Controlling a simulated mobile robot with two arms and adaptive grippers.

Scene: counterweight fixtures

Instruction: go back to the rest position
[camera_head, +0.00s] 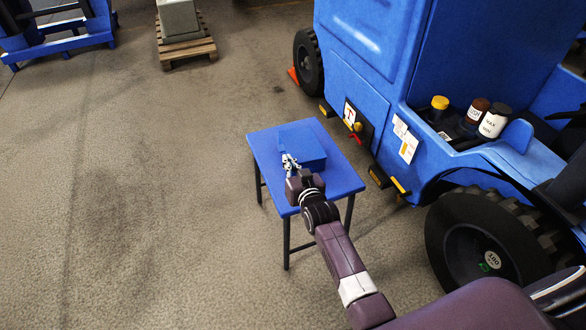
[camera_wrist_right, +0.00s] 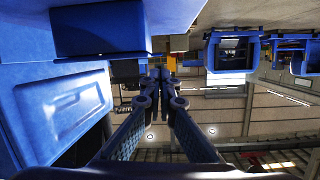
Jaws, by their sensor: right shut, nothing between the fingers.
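My right gripper (camera_head: 289,163) is shut and empty in the head view, over the left part of a small blue table (camera_head: 345,180). It is beside a blue box (camera_head: 303,147) on the table; I cannot tell whether it touches the box. In the right wrist view the fingers of my right gripper (camera_wrist_right: 161,80) come together with nothing between them. My left gripper is in neither view.
A large blue vehicle (camera_head: 370,105) with black wheels stands right of the table. Several bottles, one white (camera_head: 494,122), sit in its recess. A grey block (camera_head: 178,18) on a wooden pallet (camera_head: 186,48) is at the back. The floor (camera_head: 130,190) on the left is clear.

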